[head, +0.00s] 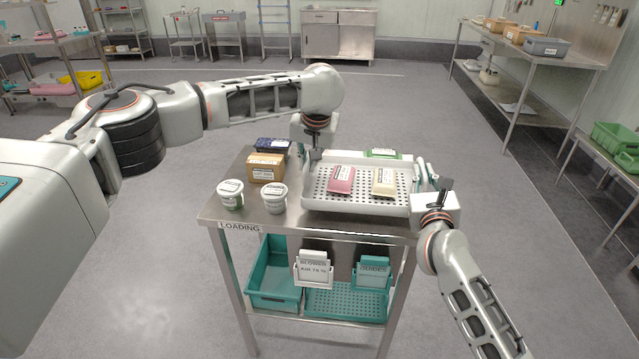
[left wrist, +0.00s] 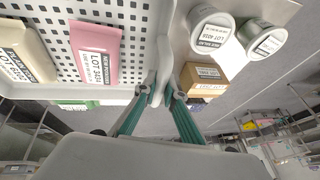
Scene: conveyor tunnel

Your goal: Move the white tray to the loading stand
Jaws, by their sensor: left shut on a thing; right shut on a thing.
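The white perforated tray (head: 356,206) is level at the right part of the loading stand's top (head: 234,216); I cannot tell whether it rests on it.
Two white tubs (head: 273,197), a cardboard box (head: 266,167) and a dark blue box (head: 272,146) stand left of the tray. Teal bins (head: 273,280) are on the lower shelf. A bench (head: 546,60) stands at the right; floor around the stand is clear.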

